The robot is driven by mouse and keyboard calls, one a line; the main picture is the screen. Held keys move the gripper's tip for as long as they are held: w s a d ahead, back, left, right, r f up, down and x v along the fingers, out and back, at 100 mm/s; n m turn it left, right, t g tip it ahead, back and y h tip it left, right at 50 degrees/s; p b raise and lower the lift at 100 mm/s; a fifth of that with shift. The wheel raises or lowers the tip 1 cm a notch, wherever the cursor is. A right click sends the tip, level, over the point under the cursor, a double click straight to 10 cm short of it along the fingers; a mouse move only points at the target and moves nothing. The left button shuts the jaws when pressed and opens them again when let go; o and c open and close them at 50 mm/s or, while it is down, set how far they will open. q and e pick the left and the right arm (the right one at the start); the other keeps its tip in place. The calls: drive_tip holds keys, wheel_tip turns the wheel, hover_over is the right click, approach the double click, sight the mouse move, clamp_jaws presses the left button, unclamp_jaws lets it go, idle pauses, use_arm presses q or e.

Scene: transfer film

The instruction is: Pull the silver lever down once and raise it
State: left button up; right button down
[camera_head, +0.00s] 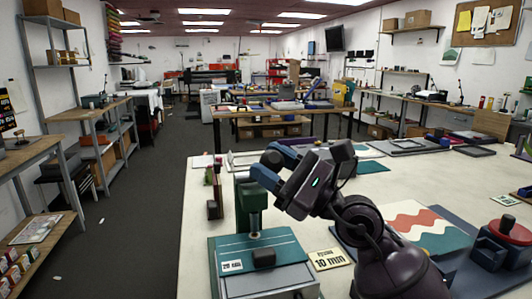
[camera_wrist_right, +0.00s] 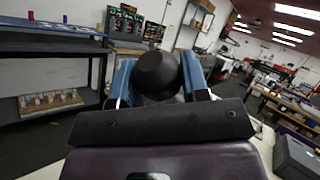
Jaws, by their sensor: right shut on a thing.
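A green press (camera_head: 252,195) stands on a teal and grey base (camera_head: 232,262) at the near left part of the pale table. My right gripper (camera_head: 270,164) is at the top of the press, its arm coming in from the right. In the right wrist view its two blue fingers are shut on a round black knob (camera_wrist_right: 156,74), one on each side. The knob also shows in the head view (camera_head: 271,159). The silver shaft of the lever is hidden behind the gripper and knob. My left gripper is in neither view.
A yellow tag marked 10 mm (camera_head: 328,259) lies right of the press.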

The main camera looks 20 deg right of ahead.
drive_tip(key=c, duration=1.9)
unclamp_jaws()
drive_tip(key=shift+s+f, duration=0.4)
drive_tip(key=shift+f, duration=0.45)
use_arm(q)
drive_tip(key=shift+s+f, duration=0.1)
use_arm(e)
clamp_jaws()
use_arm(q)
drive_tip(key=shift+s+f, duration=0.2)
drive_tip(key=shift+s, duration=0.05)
use_arm(e)
drive_tip(key=o, duration=1.3)
unclamp_jaws()
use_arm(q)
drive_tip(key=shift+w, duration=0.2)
use_arm(e)
drive_tip(key=shift+s, duration=0.1)
